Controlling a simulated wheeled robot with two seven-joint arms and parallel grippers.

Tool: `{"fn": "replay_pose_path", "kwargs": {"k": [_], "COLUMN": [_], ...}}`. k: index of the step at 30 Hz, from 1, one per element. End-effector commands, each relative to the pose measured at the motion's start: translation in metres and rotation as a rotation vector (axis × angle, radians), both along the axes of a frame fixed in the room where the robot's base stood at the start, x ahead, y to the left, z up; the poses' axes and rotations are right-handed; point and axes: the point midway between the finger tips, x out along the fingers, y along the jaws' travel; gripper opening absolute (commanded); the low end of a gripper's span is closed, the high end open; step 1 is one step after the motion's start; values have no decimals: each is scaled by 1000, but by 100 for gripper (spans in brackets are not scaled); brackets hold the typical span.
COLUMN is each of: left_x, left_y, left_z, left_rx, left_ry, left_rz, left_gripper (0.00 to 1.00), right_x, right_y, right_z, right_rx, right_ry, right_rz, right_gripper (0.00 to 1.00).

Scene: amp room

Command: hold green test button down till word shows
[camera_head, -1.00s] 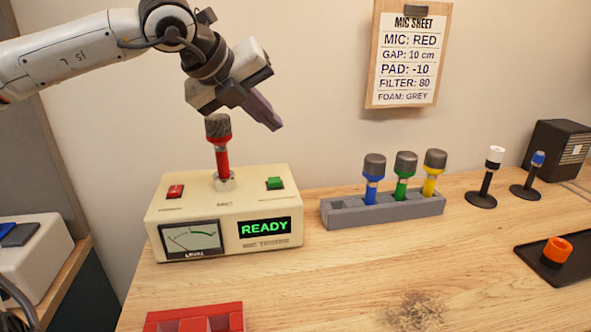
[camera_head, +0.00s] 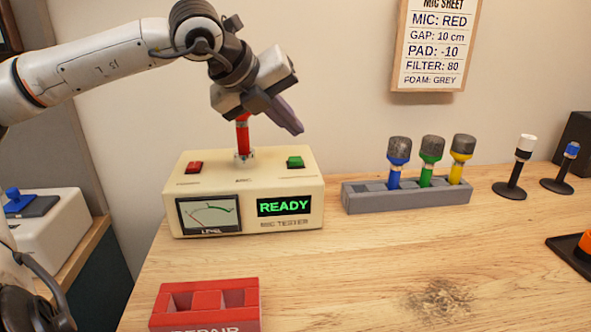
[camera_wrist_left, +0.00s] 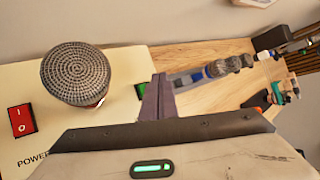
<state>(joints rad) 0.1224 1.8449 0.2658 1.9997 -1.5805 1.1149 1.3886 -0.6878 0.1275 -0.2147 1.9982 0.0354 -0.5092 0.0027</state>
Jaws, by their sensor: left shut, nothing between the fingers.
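The cream mic tester (camera_head: 250,211) stands on the wooden table. Its display (camera_head: 284,206) reads READY in green. The green test button (camera_head: 295,162) is on its top right, and part of it shows beside the fingers in the left wrist view (camera_wrist_left: 140,91). A red microphone (camera_head: 243,138) stands upright in the tester's top; its grey mesh head (camera_wrist_left: 76,73) shows in the left wrist view. My left gripper (camera_head: 293,126) is shut and empty, above the green button and apart from it. My right gripper is not in view.
A red power switch (camera_head: 194,167) is on the tester's top left. A grey rack (camera_head: 405,197) with blue, green and yellow microphones stands to the right. A red repair tray (camera_head: 204,305) is in front. The mic sheet (camera_head: 432,48) hangs on the wall.

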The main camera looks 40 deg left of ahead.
Motion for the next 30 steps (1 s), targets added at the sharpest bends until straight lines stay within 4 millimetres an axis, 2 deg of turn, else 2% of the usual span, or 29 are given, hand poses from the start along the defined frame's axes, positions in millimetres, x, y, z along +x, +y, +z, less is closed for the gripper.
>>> {"fn": "replay_pose_path", "kwargs": {"k": [1,6,14,30], "left_x": [0,0,0,0], "left_y": [0,0,0,0], "left_z": [-15,-29,-30,-30], "left_rx": [-1,1,1,0], "left_ry": [1,-1,-1,-1], "left_rz": [-1,0,-1,-1], "left_gripper": [0,0,0,0], "right_x": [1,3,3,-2], "right_y": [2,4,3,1], "right_z": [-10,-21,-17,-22], "right_rx": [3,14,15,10], "right_ry": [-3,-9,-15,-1], "right_rz": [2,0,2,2], "right_gripper": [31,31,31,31]}}
